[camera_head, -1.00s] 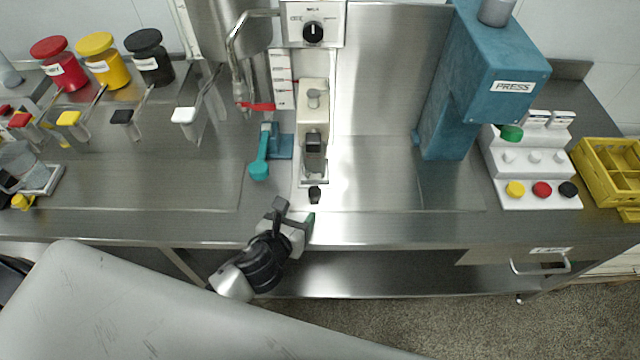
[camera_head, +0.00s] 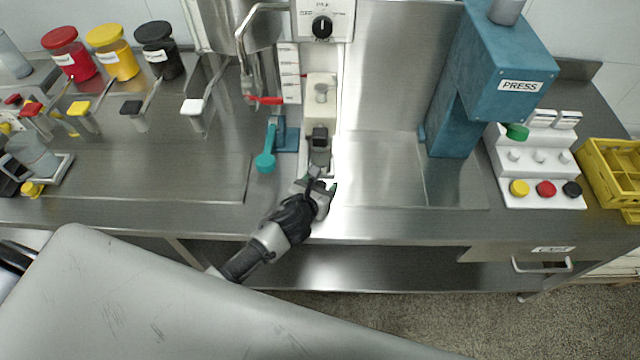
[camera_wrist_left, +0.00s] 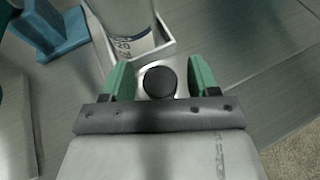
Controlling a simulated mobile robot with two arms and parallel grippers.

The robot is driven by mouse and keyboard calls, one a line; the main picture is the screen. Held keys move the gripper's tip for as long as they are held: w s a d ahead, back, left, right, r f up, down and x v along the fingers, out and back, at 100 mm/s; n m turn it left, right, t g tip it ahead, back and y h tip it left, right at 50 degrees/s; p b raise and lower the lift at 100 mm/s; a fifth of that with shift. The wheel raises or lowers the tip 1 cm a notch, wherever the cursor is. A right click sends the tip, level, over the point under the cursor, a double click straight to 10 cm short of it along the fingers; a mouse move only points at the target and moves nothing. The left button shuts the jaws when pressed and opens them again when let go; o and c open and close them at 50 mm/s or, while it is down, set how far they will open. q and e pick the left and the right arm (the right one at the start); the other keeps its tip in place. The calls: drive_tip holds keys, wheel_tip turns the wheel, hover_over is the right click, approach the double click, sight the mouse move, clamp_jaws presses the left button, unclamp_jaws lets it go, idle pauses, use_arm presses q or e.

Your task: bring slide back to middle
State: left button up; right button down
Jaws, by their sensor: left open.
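The slide (camera_head: 321,168) is a narrow light tray at the front of the white mill base (camera_head: 320,108). In the left wrist view its rim (camera_wrist_left: 169,46) surrounds the foot of a pale printed cup (camera_wrist_left: 127,22). A round black knob (camera_wrist_left: 160,82) sticks out from the slide's front. My left gripper (camera_head: 322,184) is at the front end of the slide. In the left wrist view its green fingers (camera_wrist_left: 160,80) are open, one on each side of the knob, with visible gaps. In the head view the gripper hides the knob. My right gripper is not in view.
A teal scoop (camera_head: 265,161) lies just left of the slide, by a blue stand (camera_head: 288,138). A red lever (camera_head: 266,100) hangs above. The blue press (camera_head: 455,130) stands to the right. The steel counter (camera_head: 375,190) between slide and press is clear.

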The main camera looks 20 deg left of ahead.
use_arm(q)
clamp_jaws()
idle(0.3)
drive_tip(key=shift+d, duration=0.15)
drive_tip(key=w+d+b, duration=0.1)
drive_tip(key=d, duration=0.4)
drive_tip(key=w+d+b, duration=0.1)
drive_tip(key=w+d, duration=0.1)
drive_tip(key=d, duration=0.4)
drive_tip(key=w+d+b, duration=0.1)
drive_tip(key=w+d, duration=0.1)
drive_tip(key=d, duration=0.4)
unclamp_jaws()
